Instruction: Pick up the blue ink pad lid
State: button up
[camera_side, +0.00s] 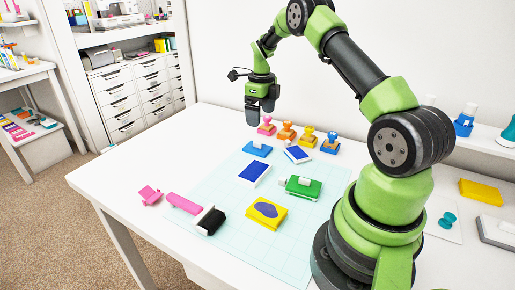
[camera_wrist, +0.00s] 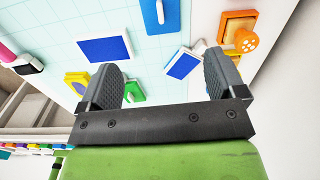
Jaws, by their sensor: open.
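The blue ink pad lid (camera_side: 257,149) is a flat blue piece with a white handle, lying at the back edge of the pale grid mat. In the wrist view the lid (camera_wrist: 150,13) shows at the top edge, partly cut off. Two white-rimmed blue pads lie near it: a larger one (camera_side: 254,174) in front and a smaller one (camera_side: 297,154) to the right. They also show in the wrist view, the larger (camera_wrist: 105,48) and the smaller (camera_wrist: 182,64). My gripper (camera_side: 261,115) is open and empty, raised above the table behind the lid; its fingers (camera_wrist: 160,82) touch nothing.
Pink (camera_side: 266,126), orange (camera_side: 286,132), yellow (camera_side: 308,137) and blue (camera_side: 330,143) stamps stand in a row behind the pads. A green piece with a white handle (camera_side: 302,188), a yellow pad (camera_side: 266,213) and a pink-handled black roller (camera_side: 210,221) lie nearer.

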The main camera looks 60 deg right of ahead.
send_over(262, 148)
jog(key=shift+m, duration=0.3)
notch_tip(262, 148, down, 5)
jog(key=shift+r, duration=0.1)
notch_tip(262, 148, down, 6)
jog(key=c, duration=1)
